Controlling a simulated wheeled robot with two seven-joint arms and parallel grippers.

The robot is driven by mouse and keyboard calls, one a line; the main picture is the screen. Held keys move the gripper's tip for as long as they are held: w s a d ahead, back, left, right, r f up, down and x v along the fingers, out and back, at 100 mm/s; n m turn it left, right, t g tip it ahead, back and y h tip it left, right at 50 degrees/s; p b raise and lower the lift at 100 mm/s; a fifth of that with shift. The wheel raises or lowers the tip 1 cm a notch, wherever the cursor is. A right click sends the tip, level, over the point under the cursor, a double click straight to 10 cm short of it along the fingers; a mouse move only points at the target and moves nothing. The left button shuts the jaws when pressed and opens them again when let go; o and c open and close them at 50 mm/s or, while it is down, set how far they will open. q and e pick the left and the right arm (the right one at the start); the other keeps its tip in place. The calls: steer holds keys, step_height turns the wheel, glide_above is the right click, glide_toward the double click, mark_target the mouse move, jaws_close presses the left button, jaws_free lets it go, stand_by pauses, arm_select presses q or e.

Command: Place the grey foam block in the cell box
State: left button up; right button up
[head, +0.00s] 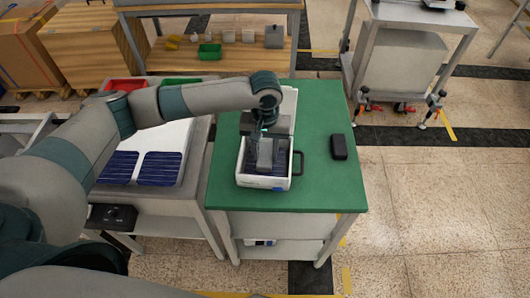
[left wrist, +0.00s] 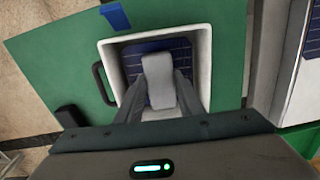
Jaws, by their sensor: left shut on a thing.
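The grey foam block (head: 264,153) is upright between the fingers of my left gripper (head: 258,142), over the white cell box (head: 263,184). In the left wrist view the block (left wrist: 158,80) is between the two fingers of the left gripper (left wrist: 157,105). The box (left wrist: 202,60) surrounds it there, with dark blue cells on its floor. The block is within the box's outline; I cannot tell whether its lower end touches the cells. The right gripper is not in view.
The box stands on a green-topped table (head: 325,190) with a black object (head: 339,146) to its right. A black handle (head: 298,163) sticks out from the box. Blue cell panels (head: 160,168) lie on the bench at left. The table's front right is clear.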

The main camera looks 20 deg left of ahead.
mark_target(265, 156)
arm_select(q)
steer(key=shift+f, duration=0.65)
steer(key=o, duration=1)
steer(key=shift+f, duration=0.1)
steer(key=shift+r, duration=0.5)
step_height(265, 156, up, 11)
steer(key=b, duration=0.2)
steer(key=shift+r+b, duration=0.15)
steer(key=shift+b, duration=0.25)
